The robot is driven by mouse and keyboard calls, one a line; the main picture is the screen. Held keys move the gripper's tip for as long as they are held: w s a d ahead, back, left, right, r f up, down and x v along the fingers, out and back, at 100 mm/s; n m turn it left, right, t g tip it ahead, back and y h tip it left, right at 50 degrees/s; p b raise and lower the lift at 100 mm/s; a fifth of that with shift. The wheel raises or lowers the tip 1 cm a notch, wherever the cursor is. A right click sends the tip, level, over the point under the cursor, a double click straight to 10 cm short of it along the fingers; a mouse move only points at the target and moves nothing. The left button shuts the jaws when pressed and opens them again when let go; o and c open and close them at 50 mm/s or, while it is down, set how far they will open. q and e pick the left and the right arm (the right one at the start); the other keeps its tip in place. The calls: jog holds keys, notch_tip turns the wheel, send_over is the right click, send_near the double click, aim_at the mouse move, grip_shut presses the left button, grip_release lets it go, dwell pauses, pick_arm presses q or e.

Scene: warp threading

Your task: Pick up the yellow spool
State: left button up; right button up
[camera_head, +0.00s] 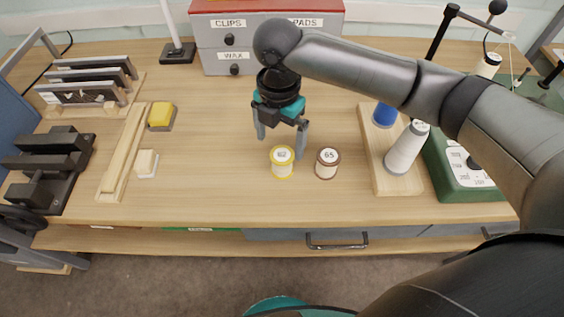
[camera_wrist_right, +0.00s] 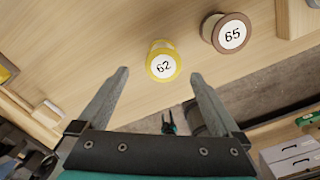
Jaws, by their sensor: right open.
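The yellow spool (camera_head: 282,162), a small spool with a yellow rim and the number 62 on its top, stands upright on the wooden workbench (camera_head: 230,195). My right gripper (camera_head: 279,147) is open and empty, pointing down just behind and above the spool. In the right wrist view the yellow spool (camera_wrist_right: 163,62) lies beyond and between the two spread fingertips (camera_wrist_right: 157,75), with nothing touching it that I can see. My left gripper does not show.
A brown-rimmed spool (camera_head: 327,163) marked 65 stands close to the right of the yellow one. A wooden board (camera_head: 378,170) with a blue and a white spool is farther right. A yellow block (camera_head: 161,114) and wooden rail (camera_head: 125,150) are left. The bench's front is clear.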

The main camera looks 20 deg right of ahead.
aim_at(283, 154)
jog(key=shift+f, duration=0.4)
jog(key=f, duration=0.3)
jog(key=f+b, duration=0.1)
jog(key=f, duration=0.1)
jog(key=shift+s+d, duration=0.1)
jog(key=shift+d, duration=0.2)
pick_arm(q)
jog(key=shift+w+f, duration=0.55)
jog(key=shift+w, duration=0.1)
pick_arm(e)
jog(key=shift+r, duration=0.1)
jog(key=shift+c, duration=1.4)
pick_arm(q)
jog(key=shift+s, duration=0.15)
pick_arm(e)
jog(key=c, duration=1.2)
jog(key=shift+r, duration=0.1)
